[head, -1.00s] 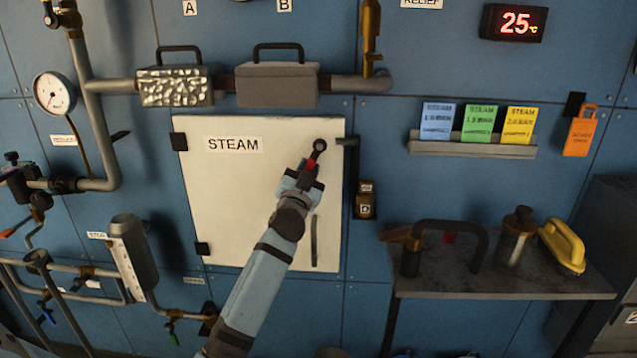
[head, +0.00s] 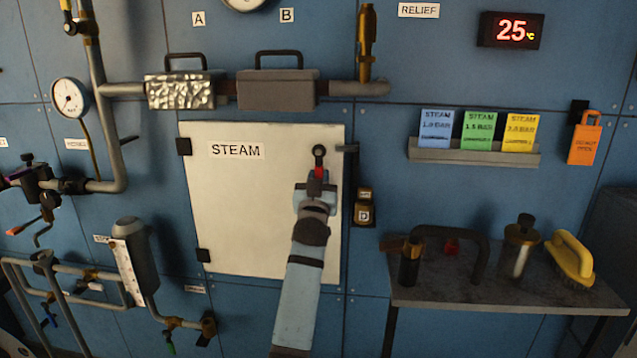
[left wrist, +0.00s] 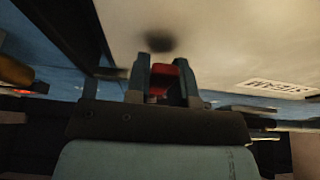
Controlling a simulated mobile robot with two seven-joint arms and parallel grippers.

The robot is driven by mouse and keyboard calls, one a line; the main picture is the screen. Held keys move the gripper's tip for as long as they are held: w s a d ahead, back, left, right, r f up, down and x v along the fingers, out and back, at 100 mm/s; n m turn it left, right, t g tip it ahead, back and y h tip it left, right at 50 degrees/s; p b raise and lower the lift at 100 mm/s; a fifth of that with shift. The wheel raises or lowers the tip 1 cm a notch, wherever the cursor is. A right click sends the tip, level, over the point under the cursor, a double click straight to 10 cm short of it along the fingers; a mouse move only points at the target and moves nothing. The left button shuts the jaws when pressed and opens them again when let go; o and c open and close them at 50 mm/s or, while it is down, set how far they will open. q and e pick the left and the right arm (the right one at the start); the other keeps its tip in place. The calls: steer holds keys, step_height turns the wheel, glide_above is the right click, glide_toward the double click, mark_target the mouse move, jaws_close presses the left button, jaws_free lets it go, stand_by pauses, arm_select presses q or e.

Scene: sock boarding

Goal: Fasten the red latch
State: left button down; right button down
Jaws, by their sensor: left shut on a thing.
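The red latch (head: 319,173) is on the right side of the white STEAM door (head: 236,205). Its dark round pivot (head: 319,151) is above the red part, and the lever hangs about straight down. My left gripper (head: 316,182) is shut on the red latch just below the pivot. In the left wrist view, the red latch (left wrist: 163,76) sits between the two fingers of my left gripper (left wrist: 163,86). The door looks flat against the blue panel. The gripper and arm hide the latch's lower end. My right gripper is not in view.
A dark catch (head: 347,149) is at the door's right edge, with a small brass padlock-like box (head: 364,207) beside it. Pipes with a grey box (head: 277,90) run above the door. A shelf (head: 450,290) with a yellow brush (head: 571,258) stands to the right.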

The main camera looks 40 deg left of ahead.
arm_select(q)
steer(key=shift+r, duration=0.15)
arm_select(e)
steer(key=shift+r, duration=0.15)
arm_select(q)
steer(key=c, duration=1)
jaws_free()
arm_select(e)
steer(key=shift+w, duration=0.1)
arm_select(q)
steer(key=shift+f, duration=0.2)
